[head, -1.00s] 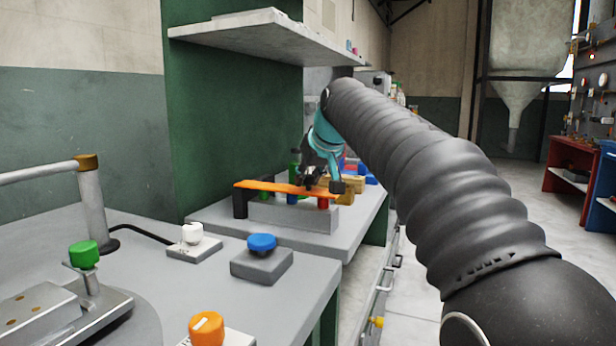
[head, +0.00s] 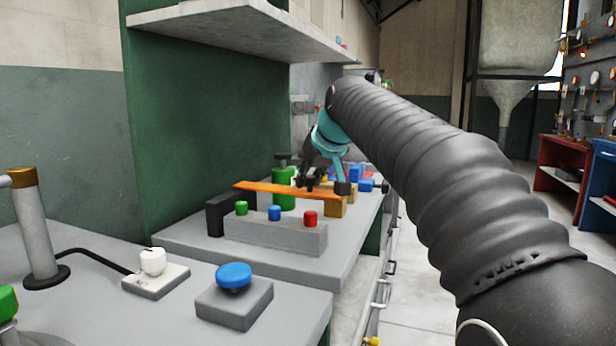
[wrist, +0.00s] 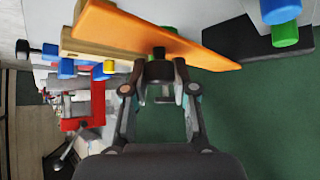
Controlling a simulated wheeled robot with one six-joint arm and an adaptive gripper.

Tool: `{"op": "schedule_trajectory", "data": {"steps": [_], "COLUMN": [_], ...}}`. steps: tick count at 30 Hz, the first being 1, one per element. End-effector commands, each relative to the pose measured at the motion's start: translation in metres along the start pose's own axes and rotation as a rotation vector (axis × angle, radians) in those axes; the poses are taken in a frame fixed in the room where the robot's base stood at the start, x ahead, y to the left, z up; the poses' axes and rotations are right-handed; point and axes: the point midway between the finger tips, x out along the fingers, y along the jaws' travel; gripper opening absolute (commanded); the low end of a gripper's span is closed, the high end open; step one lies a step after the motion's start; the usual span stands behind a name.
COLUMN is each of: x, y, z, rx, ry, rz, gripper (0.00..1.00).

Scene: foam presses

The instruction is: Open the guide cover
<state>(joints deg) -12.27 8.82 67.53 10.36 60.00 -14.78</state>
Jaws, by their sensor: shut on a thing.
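The guide cover is a long orange bar (head: 268,187) behind and above a grey block (head: 275,235). The block's green peg (head: 241,208), blue peg (head: 274,213) and red peg (head: 310,219) show uncovered in front of it. In the wrist view the orange cover (wrist: 145,34) runs across the top of the picture.
A black post (head: 217,216) stands at the cover's left end and a wooden block (head: 335,207) near its right end. A green cylinder (head: 283,198) stands behind. A blue button (head: 233,276) and white knob (head: 153,262) sit on the nearer table. A shelf (head: 225,25) overhangs.

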Motion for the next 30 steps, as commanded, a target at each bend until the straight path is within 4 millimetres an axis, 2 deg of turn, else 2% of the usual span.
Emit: {"op": "schedule_trajectory", "data": {"steps": [3, 4, 6, 7, 16, 19, 23, 30], "x": [0.001, 0.001, 0.000, 0.000, -0.001, -0.007, -0.026, -0.073], "y": [0.001, 0.001, 0.003, 0.003, 0.005, 0.005, 0.004, 0.004], "z": [-0.001, -0.001, -0.001, 0.000, 0.000, -0.001, -0.001, -0.001], "rx": [0.005, 0.005, 0.007, 0.007, 0.010, 0.009, 0.008, 0.008], "ry": [0.003, 0.003, 0.004, 0.004, 0.004, 0.006, 0.007, 0.008], "rz": [-0.003, -0.003, -0.001, -0.001, 0.003, 0.002, 0.002, 0.001], "gripper": [0.00, 0.32, 0.49, 0.53, 0.53, 0.53, 0.53, 0.53]}}
